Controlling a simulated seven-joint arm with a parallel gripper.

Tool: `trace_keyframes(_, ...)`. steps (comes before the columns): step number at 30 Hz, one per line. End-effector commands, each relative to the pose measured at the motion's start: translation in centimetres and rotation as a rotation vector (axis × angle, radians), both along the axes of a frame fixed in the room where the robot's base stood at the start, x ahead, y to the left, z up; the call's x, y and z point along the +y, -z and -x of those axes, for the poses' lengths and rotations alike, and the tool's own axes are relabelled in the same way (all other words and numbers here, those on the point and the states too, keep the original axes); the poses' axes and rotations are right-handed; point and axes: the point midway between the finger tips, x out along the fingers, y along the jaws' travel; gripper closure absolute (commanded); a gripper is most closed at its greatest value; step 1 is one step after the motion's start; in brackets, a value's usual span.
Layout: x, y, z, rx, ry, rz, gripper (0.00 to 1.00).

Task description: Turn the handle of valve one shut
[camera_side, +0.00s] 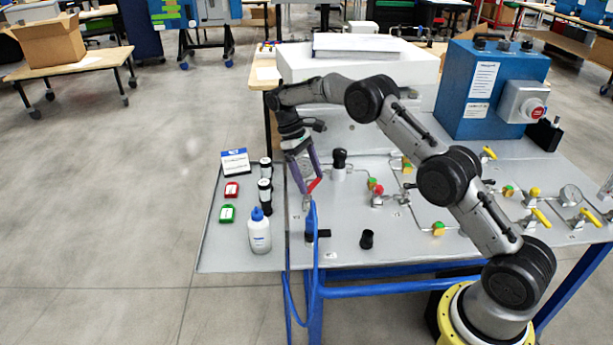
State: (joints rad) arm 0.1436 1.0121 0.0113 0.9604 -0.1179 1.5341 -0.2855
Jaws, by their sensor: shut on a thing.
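My gripper (311,184) reaches down over the left part of the grey panel, with its purple fingers shut on a small red handle (314,186). The handle sits just above a small metal valve body (307,202), beside the top of a blue hose. The fingers hide part of the handle, so its exact angle is hard to tell. The valve's label is too small to read, so I cannot confirm its number.
The panel (340,225) also carries yellow-handled valves (541,217), a red-knobbed fitting (378,190), black knobs (339,158) and a gauge (570,195). A white bottle with a blue cap (259,236) and small jars stand at left. A blue box (490,90) stands behind.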

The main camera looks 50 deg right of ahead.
Motion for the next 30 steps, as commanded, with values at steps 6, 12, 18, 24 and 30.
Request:
trace_keyframes(6, -0.3, -0.1, 0.6, 0.001, 0.208, 0.000, 0.65)
trace_keyframes(12, -0.5, -0.1, 1.1, 0.000, 0.399, 0.000, 0.65)
trace_keyframes(18, -0.5, -0.2, 1.6, 0.000, 0.584, 0.000, 0.65)
trace_keyframes(24, -0.5, -0.1, 2.0, 0.000, 0.746, 0.000, 0.65)
trace_keyframes(30, -0.4, -0.1, 2.3, 0.000, 0.865, 0.001, 0.65)
